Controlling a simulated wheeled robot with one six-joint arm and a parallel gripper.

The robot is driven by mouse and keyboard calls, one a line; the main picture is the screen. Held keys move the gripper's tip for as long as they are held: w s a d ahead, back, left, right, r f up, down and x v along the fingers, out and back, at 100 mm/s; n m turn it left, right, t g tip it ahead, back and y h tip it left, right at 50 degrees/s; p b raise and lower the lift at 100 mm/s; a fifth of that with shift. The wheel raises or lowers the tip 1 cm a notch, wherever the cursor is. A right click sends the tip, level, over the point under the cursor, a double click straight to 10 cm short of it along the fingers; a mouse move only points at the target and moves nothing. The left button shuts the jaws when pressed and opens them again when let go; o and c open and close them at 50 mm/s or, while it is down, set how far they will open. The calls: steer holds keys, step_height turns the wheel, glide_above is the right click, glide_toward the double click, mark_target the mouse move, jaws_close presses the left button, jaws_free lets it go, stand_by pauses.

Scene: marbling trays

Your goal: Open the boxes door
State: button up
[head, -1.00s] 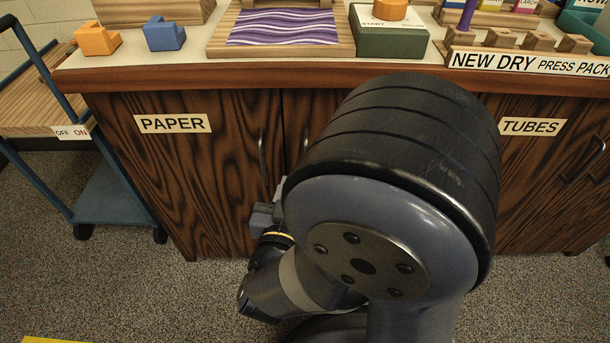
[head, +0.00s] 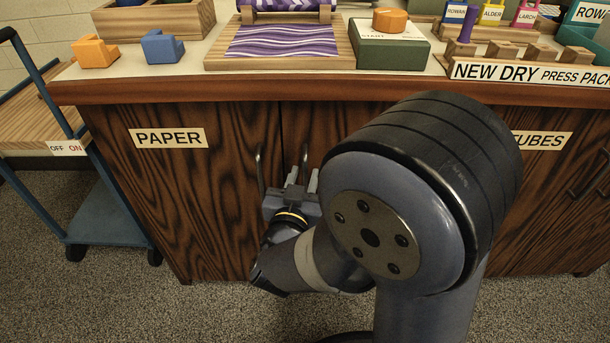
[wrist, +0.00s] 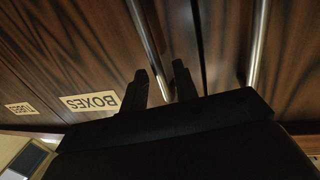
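The boxes door is shut. Its BOXES label (wrist: 90,102) shows upside down in the wrist view, and my arm hides the label in the head view. The door's upright metal bar handle (wrist: 149,38) stands by its seam with the PAPER door (head: 220,195); it also shows in the head view (head: 304,158). My gripper (head: 302,178) is at this handle with its fingers apart. In the wrist view my gripper (wrist: 161,82) has a finger on each side of the handle's end. I cannot tell whether either finger touches the bar.
The PAPER door's handle (head: 259,172) is close on the left of my gripper. The TUBES label (head: 541,140) is on the right. The counter (head: 150,92) overhangs the doors and carries trays and blocks. A blue cart (head: 105,215) stands at the left. Carpet in front is clear.

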steer(key=shift+x, duration=0.95)
steer(key=shift+s, duration=0.1)
steer(key=shift+c, duration=0.5)
jaws_close()
